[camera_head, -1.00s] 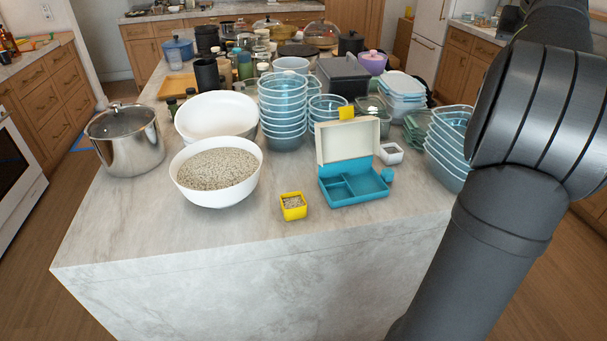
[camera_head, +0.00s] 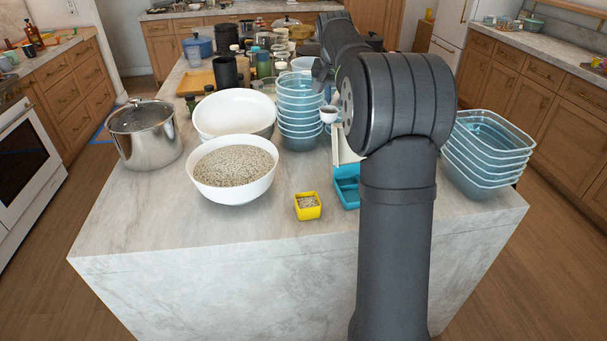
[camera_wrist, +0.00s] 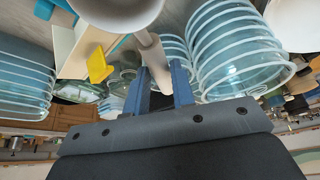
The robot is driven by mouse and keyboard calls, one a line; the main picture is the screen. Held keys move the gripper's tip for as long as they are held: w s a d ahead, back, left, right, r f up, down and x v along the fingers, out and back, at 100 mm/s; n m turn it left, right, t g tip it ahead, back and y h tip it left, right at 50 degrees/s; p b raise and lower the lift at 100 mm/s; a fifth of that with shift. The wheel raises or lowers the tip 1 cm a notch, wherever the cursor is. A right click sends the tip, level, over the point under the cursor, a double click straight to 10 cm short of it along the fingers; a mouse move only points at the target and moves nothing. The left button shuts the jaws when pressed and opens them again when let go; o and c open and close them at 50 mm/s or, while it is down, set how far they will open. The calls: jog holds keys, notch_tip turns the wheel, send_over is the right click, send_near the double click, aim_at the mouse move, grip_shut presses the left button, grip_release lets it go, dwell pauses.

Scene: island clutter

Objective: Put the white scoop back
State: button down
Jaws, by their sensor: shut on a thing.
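The white scoop (camera_head: 328,114) is in the air in front of the stacked clear bowls, beside the cream lid of the blue lunch box. In the wrist view my gripper (camera_wrist: 158,84) is shut on the scoop's handle (camera_wrist: 151,55), with its cup (camera_wrist: 115,12) at the top edge. I cannot tell whether the cup holds anything. In the head view my own arm hides most of my gripper. A white bowl of grain (camera_head: 234,172) stands at the front left of the island. A small yellow cup (camera_head: 308,208) with grain stands near the front edge.
My arm partly covers the blue lunch box (camera_head: 346,190). Stacked clear bowls (camera_head: 297,112) stand close behind the scoop, with another stack (camera_head: 486,150) at right. An empty white bowl (camera_head: 232,114) and steel pot (camera_head: 145,140) are at left.

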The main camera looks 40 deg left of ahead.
jog(key=s+a+f, duration=0.1)
jog(key=a+f, duration=0.1)
jog(key=f, duration=0.3)
jog(key=s+a+f, duration=0.2)
jog(key=f, duration=0.4)
jog(key=s+a+f, duration=0.2)
jog(key=f, duration=0.3)
jog(key=shift+a+f, duration=0.15)
jog(key=shift+a, duration=0.05)
jog(key=shift+w+f, duration=0.1)
jog(key=shift+f, duration=2.6)
jog(key=shift+f, duration=0.15)
jog(key=c, duration=1.2)
grip_release()
jog(key=v, duration=1.2)
